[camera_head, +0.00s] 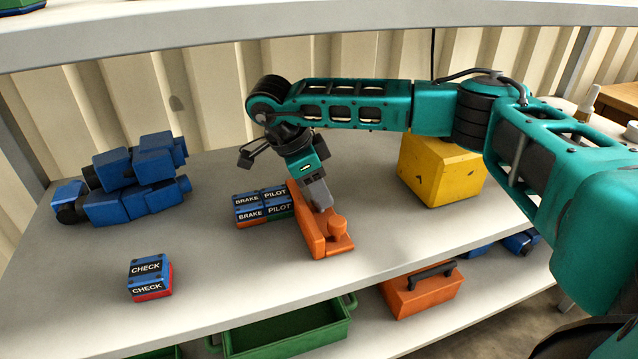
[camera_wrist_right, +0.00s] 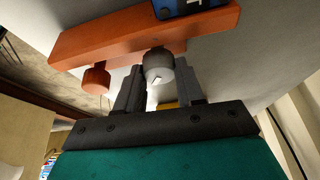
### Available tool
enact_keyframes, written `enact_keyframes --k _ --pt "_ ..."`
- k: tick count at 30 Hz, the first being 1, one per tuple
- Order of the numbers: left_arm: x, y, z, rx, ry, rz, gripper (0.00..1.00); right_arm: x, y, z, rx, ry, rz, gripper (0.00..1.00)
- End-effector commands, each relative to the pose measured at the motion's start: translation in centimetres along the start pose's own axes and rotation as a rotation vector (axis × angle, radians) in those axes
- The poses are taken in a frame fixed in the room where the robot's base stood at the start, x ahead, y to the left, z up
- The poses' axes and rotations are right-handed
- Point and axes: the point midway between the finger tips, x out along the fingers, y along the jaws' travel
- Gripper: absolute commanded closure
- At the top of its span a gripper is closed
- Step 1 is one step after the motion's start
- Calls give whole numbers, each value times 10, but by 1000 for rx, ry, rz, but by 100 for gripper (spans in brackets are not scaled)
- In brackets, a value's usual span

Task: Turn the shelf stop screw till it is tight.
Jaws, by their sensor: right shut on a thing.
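The orange shelf stop (camera_head: 307,230) is a long block lying on the grey shelf near its front edge; it also shows in the right wrist view (camera_wrist_right: 125,38). A grey round screw head (camera_wrist_right: 158,63) stands out of the stop in the right wrist view. My right gripper (camera_head: 322,203) points down at the stop, and its two fingers (camera_wrist_right: 160,88) are shut on the screw head from both sides. An orange knob (camera_head: 338,224) sits on the stop's front end, apart from the fingers. In the head view the gripper hides the screw. My left gripper is not in view.
BRAKE PILOT blocks (camera_head: 258,207) lie right beside the stop on its left. A yellow box (camera_head: 438,172) stands to the right. Blue stacked parts (camera_head: 125,185) and a CHECK block (camera_head: 150,279) are further left. An orange toolbox (camera_head: 420,292) and green crate (camera_head: 285,333) are below.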

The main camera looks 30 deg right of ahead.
Motion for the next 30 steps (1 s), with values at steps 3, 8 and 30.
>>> enact_keyframes --k 3,8,30 --pt "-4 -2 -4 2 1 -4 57 -2 0 0 102 0 45 93" --pt "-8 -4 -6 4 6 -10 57 -2 -1 -1 240 0 102 93" --pt "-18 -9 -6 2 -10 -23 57 0 -2 -1 592 -1 245 93"
